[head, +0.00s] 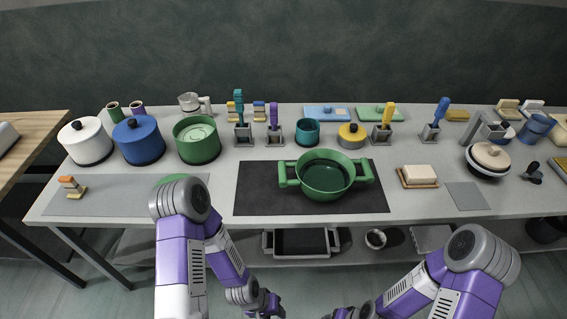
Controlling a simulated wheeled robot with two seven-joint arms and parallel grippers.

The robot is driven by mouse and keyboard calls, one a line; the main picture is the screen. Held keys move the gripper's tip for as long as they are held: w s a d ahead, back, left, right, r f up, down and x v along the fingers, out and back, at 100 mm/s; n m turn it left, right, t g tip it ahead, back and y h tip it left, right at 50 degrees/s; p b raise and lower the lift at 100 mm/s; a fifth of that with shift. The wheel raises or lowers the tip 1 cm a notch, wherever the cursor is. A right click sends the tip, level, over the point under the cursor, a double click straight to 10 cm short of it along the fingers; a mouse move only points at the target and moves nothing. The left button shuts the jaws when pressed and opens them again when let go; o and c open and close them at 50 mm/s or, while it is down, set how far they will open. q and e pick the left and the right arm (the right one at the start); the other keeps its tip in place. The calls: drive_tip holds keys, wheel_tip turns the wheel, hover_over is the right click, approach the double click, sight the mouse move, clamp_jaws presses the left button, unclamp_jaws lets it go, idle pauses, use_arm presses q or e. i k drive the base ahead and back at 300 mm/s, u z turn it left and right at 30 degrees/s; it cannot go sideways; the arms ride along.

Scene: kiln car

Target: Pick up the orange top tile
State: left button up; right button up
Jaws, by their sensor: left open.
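The orange top tile (68,180) lies on a small stack of tiles on the grey mat at the left end of the table, in the head view. Below it the stack shows paler tiles. My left gripper (266,306) is low at the bottom middle of the view, in front of the table and far to the right of the stack. It is open and I see nothing in it. My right gripper (342,314) is at the bottom edge, mostly cut off, so its jaws cannot be made out.
White (85,143), blue (138,143) and green (197,143) pots stand behind the grey mat (120,198). A green two-handled pot (326,176) stands on the dark mat (262,192). A butter dish (418,178) is at right. Shelf items lie under the table.

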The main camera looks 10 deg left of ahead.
sight(76, 191)
drive_tip(key=u, duration=2.15)
drive_tip(key=i, duration=0.1)
drive_tip(key=u, duration=0.05)
